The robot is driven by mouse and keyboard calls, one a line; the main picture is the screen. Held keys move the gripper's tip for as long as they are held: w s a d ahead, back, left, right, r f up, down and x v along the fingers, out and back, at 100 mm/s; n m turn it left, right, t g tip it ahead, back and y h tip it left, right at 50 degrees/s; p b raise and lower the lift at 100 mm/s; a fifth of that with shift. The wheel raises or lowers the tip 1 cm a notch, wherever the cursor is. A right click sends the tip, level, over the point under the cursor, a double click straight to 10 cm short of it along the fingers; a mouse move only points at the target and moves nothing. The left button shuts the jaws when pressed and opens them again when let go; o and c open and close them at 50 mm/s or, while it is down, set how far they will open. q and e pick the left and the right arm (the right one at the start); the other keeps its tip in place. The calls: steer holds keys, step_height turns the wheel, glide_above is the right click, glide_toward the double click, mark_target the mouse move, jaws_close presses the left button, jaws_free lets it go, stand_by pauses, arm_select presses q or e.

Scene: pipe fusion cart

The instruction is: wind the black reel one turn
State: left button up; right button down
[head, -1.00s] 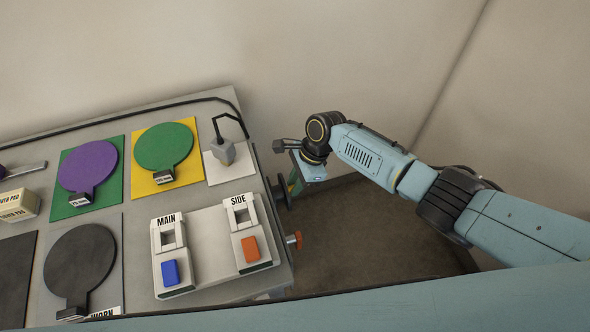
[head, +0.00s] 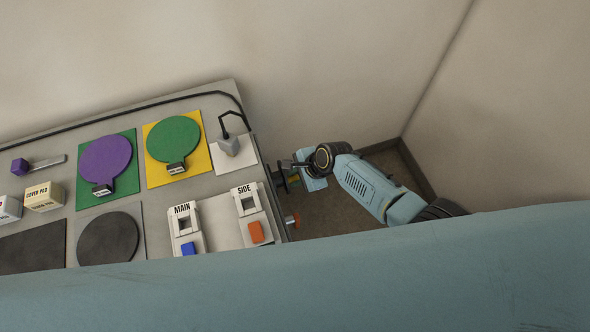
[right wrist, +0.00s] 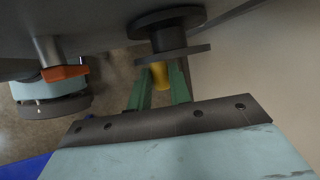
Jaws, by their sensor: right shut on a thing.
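The black reel (head: 280,182) is mounted on the right side of the cart. In the right wrist view the reel (right wrist: 172,40) shows two dark flanges, with a yellow handle (right wrist: 160,75) sticking out from it. My right gripper (right wrist: 159,88) has its green fingers on either side of the yellow handle and is shut on it. In the head view the right gripper (head: 294,181) is beside the reel, with its fingertips partly hidden by the wrist. My left gripper is not in view.
An orange knob (head: 292,220) sticks out of the cart's side, nearer than the reel; it also shows in the right wrist view (right wrist: 65,73). The cart top (head: 215,180) holds coloured pads, MAIN and SIDE switches and a small lamp. A wall stands behind.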

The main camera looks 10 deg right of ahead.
steer(key=shift+s+f+t, duration=0.15)
steer(key=shift+s+t, duration=0.1)
steer(key=shift+t, duration=0.35)
steer(key=c, duration=1.3)
jaws_free()
steer(key=shift+s+d+r+p, duration=0.2)
steer(key=shift+d+r+p, duration=0.1)
steer(key=shift+r+p, duration=0.2)
steer(key=shift+p+v, duration=2.15)
steer(key=shift+v, duration=3.9)
steer(key=shift+s+d+f, duration=0.1)
steer(key=shift+d, duration=0.1)
